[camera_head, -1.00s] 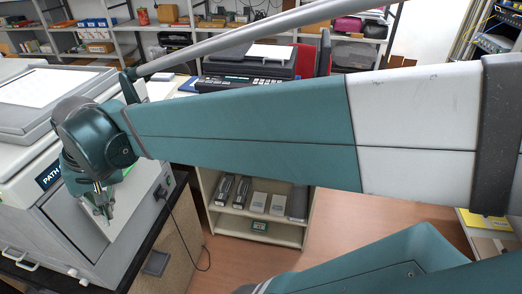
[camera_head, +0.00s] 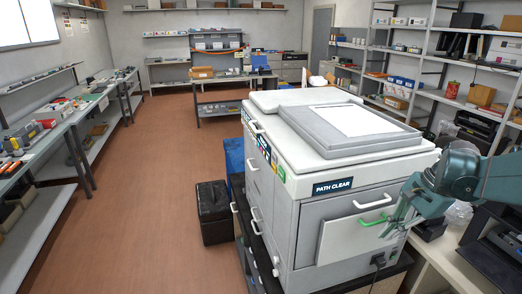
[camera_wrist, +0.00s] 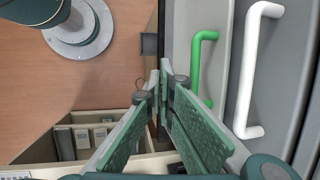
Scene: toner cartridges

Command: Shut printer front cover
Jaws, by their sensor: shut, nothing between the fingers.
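The big grey-white printer (camera_head: 345,160) carries a "PATH CLEAR" label. Its pale front cover (camera_head: 345,238) has a green handle (camera_head: 376,218) and looks slightly proud of the darker front; how far it is open I cannot tell. A white handle (camera_head: 376,201) sits above it on the printer front. My gripper (camera_head: 390,228) is in front of the cover's right part, beside the green handle. In the wrist view my fingers (camera_wrist: 160,75) meet at their tips, empty, left of the green handle (camera_wrist: 200,65) and white handle (camera_wrist: 250,70). Contact with the cover is unclear.
A black socket and cable (camera_head: 378,262) are on the printer front below my gripper. A dark bin (camera_head: 213,212) stands left of the printer. Shelves (camera_head: 455,80) line the right side. The floor (camera_head: 160,190) to the left is clear.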

